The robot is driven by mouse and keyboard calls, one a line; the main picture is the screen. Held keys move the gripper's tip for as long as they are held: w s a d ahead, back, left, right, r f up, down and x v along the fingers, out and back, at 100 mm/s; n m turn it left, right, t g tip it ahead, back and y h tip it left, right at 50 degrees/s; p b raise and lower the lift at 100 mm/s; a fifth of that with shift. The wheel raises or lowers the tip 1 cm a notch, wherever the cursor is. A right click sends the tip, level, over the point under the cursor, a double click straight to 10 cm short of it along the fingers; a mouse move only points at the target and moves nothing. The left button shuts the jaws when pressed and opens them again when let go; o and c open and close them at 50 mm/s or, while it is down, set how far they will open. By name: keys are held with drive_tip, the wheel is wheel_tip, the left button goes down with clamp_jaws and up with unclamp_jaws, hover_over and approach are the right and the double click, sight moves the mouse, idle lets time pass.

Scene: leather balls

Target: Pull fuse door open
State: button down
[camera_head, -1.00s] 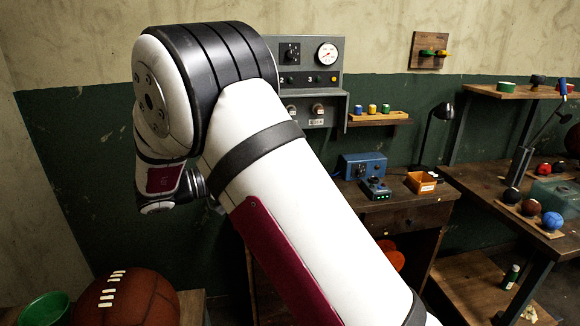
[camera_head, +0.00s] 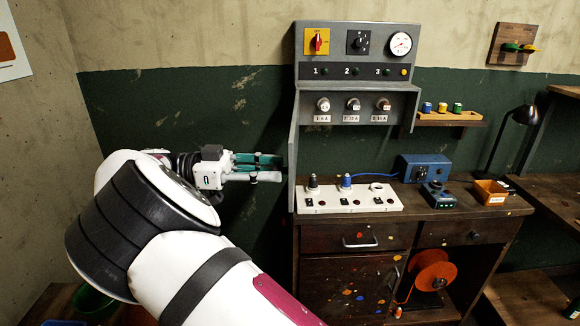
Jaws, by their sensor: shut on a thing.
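The fuse door is a thin grey panel (camera_head: 293,150) at the left edge of the grey fuse cabinet (camera_head: 350,68). It is seen nearly edge-on and stands swung out, so the fuse bay is exposed. Three fuses, including the middle one (camera_head: 353,104), sit in a row above small labels. My gripper (camera_head: 282,163) is at the left side of the door, shut on it around the middle of its height. The exact contact and any handle are too small and dark to make out.
A white socket strip (camera_head: 348,199) with blue-topped and dark plugs lies on the bench below the cabinet. A blue box (camera_head: 424,168), a dark device (camera_head: 437,195) and an orange tray (camera_head: 490,192) stand to the right. The green wall area left of my gripper is clear.

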drive_tip(key=shift+a, duration=0.2)
idle(0.3)
drive_tip(key=c, duration=1.3)
unclamp_jaws()
wheel_tip(320, 180, up, 10)
